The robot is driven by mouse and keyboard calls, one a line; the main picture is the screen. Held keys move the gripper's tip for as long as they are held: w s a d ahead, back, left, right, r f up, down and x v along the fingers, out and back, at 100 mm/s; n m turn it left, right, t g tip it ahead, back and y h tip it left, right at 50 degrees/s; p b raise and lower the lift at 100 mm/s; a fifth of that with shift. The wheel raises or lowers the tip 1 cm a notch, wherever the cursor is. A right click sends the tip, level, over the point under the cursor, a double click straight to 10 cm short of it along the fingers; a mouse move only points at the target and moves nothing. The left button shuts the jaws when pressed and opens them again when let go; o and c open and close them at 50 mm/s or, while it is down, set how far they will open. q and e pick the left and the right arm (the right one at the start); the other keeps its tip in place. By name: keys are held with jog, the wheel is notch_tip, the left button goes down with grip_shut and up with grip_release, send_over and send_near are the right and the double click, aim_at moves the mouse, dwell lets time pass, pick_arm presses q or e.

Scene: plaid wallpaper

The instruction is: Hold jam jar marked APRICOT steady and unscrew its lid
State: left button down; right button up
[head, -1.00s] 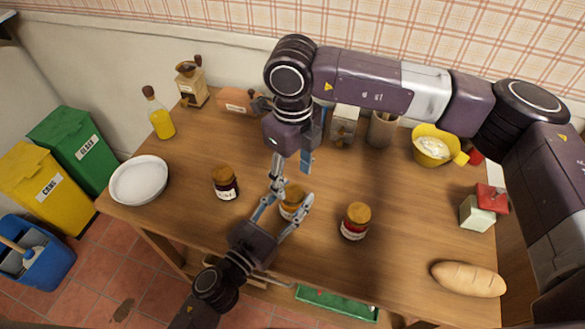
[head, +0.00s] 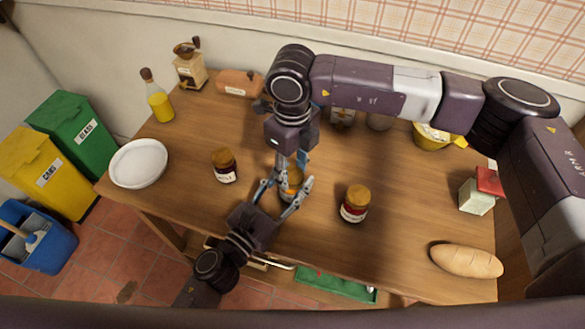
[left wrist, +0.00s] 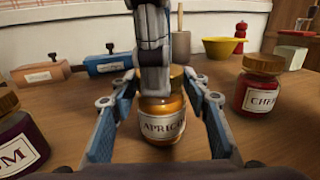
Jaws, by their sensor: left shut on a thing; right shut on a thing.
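The jam jar marked APRICOT (left wrist: 161,124) stands upright on the table, orange with a gold lid (left wrist: 177,76). In the head view the jar (head: 295,178) is partly hidden by both grippers. My left gripper (head: 290,192) comes from the front and is shut around the jar's body, one finger on each side. My right gripper (head: 291,166) reaches down from above, with its fingers closed on the lid. In the left wrist view the right gripper (left wrist: 154,75) covers much of the lid.
A dark jar ending in "UM" (head: 225,166) stands to the left and a CHERRY jar (head: 355,205) to the right. A white plate (head: 138,164), oil bottle (head: 158,98), bread loaf (head: 466,261) and yellow bowl (head: 431,135) are farther off. Bare tabletop lies between them.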

jog(key=shift+c, duration=1.3)
jog(key=n, duration=0.6)
jog(key=shift+n, duration=0.3)
jog(key=o, duration=1.3)
